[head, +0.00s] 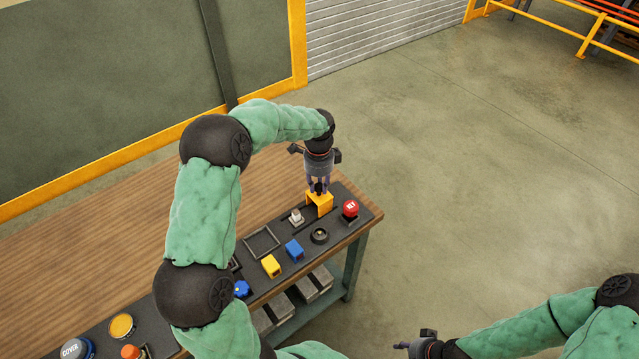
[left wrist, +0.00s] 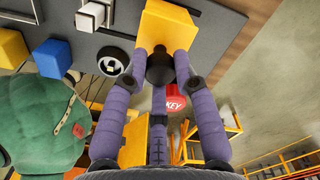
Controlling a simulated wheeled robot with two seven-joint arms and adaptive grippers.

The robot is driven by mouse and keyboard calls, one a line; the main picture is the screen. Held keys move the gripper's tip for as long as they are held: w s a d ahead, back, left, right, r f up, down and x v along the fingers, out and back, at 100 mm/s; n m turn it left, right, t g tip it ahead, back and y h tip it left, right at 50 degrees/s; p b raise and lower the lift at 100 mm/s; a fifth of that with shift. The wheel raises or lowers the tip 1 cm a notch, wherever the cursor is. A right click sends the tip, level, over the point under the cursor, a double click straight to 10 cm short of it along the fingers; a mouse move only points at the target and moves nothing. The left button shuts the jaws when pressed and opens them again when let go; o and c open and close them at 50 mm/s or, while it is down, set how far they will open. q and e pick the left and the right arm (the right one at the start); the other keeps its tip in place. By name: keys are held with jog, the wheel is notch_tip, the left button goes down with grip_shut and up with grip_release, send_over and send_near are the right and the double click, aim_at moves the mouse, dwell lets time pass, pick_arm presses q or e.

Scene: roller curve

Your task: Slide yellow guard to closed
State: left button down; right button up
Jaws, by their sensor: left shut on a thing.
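The yellow guard (head: 321,203) stands near the far right end of the dark panel on the bench. In the left wrist view the yellow guard (left wrist: 168,28) is a block with a dark round knob (left wrist: 160,68) on it. My left gripper (head: 318,187) points down from above and is shut on that knob, with purple fingers around it. The fingers hide part of the guard. My right gripper (head: 408,345) is at the bottom edge, away from the bench, and its finger opening is unclear.
A red KEY button (head: 351,208) stands just right of the guard. A white toggle switch (head: 296,216) is to its left, a black round knob (head: 319,236) in front. Blue (head: 294,250) and yellow (head: 271,265) blocks sit nearer. The wooden bench top (head: 110,240) is clear.

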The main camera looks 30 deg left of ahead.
pick_arm(q)
jog(key=s+a, duration=0.1)
jog(key=s, duration=0.1)
jog(key=s+a, duration=0.1)
jog(key=s, duration=0.2)
jog(key=s+a, duration=0.1)
jog(key=s, duration=0.2)
jog(key=shift+s+a+p, duration=0.1)
jog(key=shift+a+p, duration=0.1)
jog(key=shift+p, duration=0.2)
jog(key=shift+s, duration=0.1)
jog(key=c, duration=1.3)
grip_release()
jog(key=o, duration=0.3)
jog(key=shift+s+a, duration=0.15)
jog(key=shift+s, duration=0.05)
jog(key=shift+w, duration=0.15)
jog(key=shift+r, duration=0.3)
notch_tip(320, 180, up, 11)
jog(key=shift+r, duration=0.2)
